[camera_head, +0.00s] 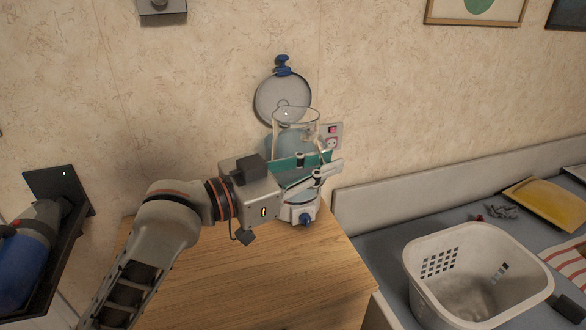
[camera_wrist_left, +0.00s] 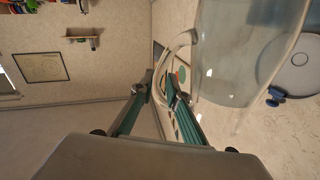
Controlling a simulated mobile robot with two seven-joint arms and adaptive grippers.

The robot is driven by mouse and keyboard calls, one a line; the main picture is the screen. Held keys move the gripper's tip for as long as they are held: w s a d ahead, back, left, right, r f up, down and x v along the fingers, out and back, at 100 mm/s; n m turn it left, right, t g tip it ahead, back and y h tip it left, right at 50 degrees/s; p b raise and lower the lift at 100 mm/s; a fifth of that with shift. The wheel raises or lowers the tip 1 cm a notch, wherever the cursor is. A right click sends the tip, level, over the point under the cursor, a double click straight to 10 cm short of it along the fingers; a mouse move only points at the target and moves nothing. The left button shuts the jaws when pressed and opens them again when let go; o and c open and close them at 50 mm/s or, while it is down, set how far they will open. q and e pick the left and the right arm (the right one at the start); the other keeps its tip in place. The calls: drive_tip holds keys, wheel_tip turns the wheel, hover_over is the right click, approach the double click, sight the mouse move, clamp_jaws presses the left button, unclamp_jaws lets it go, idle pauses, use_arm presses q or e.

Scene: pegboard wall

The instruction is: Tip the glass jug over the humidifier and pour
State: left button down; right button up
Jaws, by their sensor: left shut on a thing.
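My left gripper (camera_head: 328,166) is shut on the jug's handle. In the left wrist view the jug (camera_wrist_left: 238,50) fills the upper right, and its curved handle (camera_wrist_left: 171,62) passes between the fingers of the gripper (camera_wrist_left: 166,88). The humidifier (camera_head: 303,213), with a white base and a blue knob, stands on the wooden top below the gripper. My gripper hides much of its upper part. No stream of water shows. My right gripper is out of view.
A round grey lid (camera_head: 270,98) with a blue knob is on the wall behind the jug. A wall socket (camera_head: 331,142) is beside it. The wooden top (camera_head: 240,285) is clear in front. A white basket (camera_head: 425,285) stands on the grey surface at right.

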use_arm(q)
drive_tip(key=w+d+f+m+g+h+b, duration=0.1)
drive_tip(key=w+d+f+g+h+b, duration=0.1)
drive_tip(key=f+b, duration=0.3)
wheel_tip(320, 180, down, 3)
drive_tip(key=shift+w+d+r+m+g, duration=0.1)
drive_tip(key=shift+w+d+m+g, duration=0.25)
drive_tip(key=shift+w+g, duration=0.35)
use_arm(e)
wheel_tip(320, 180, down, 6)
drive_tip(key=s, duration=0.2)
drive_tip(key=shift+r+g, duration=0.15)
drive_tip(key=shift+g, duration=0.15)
use_arm(q)
drive_tip(key=shift+s, duration=0.15)
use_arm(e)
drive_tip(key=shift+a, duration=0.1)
use_arm(q)
drive_tip(key=shift+a+f, duration=0.1)
drive_tip(key=shift+f, duration=0.45)
drive_tip(key=shift+r, duration=0.1)
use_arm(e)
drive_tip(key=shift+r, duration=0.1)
